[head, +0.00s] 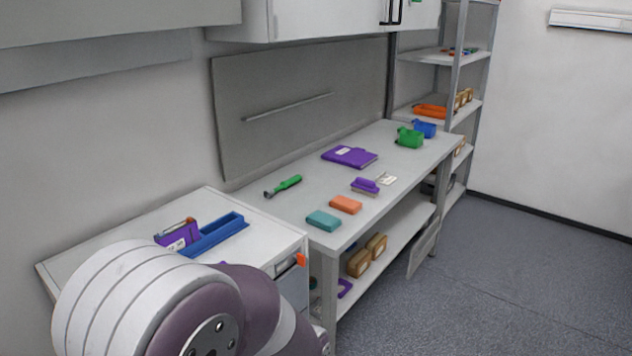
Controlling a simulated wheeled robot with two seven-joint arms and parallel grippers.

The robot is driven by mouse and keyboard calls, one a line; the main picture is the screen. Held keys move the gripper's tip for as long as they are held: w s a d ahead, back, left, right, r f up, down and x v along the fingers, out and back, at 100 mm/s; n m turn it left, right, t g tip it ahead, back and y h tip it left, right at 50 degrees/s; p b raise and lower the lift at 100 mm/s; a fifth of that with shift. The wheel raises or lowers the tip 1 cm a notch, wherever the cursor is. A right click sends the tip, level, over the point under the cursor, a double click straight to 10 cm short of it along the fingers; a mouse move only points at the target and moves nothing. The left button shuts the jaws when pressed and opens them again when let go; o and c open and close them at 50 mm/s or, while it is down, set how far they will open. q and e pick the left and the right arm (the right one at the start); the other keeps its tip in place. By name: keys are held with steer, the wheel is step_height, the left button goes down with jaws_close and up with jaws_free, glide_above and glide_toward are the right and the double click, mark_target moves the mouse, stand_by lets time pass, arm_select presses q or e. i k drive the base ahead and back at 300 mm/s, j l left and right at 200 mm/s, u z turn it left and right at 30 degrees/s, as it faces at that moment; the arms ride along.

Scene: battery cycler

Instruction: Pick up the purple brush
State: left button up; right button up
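The purple brush (366,186) lies on the grey workbench (290,215), near its front edge, with pale bristles showing at its lower side. A small white card or label (386,178) lies just right of it. The orange block (345,204) is to its front left, apart from it. No gripper shows in the head view. One of my arm's links fills the lower left, well away from the brush.
On the bench are a teal block (324,220), a green-handled tool (284,187), a purple folder (349,156), and green (410,137) and blue (424,128) bins. A cabinet with a blue tray (214,236) stands at left. Open floor (500,270) lies right.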

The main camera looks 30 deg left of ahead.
mark_target(365, 187)
steer(key=u, duration=0.6)
steer(key=i+l+u, duration=0.15)
steer(key=i+l, duration=0.2)
steer(key=i, duration=0.25)
steer(key=i+l+u, duration=0.15)
steer(key=i+l, duration=0.25)
steer(key=i, duration=0.2)
steer(key=i+l+u, duration=0.2)
steer(key=i+l, duration=0.3)
steer(key=i+l+u, duration=0.15)
steer(key=i+l, duration=0.4)
steer(key=i+l+u, duration=0.15)
steer(key=i+l, duration=0.35)
steer(key=l, duration=0.15)
steer(key=i+l+u, duration=0.15)
steer(key=i+l, duration=0.3)
steer(key=l, duration=0.25)
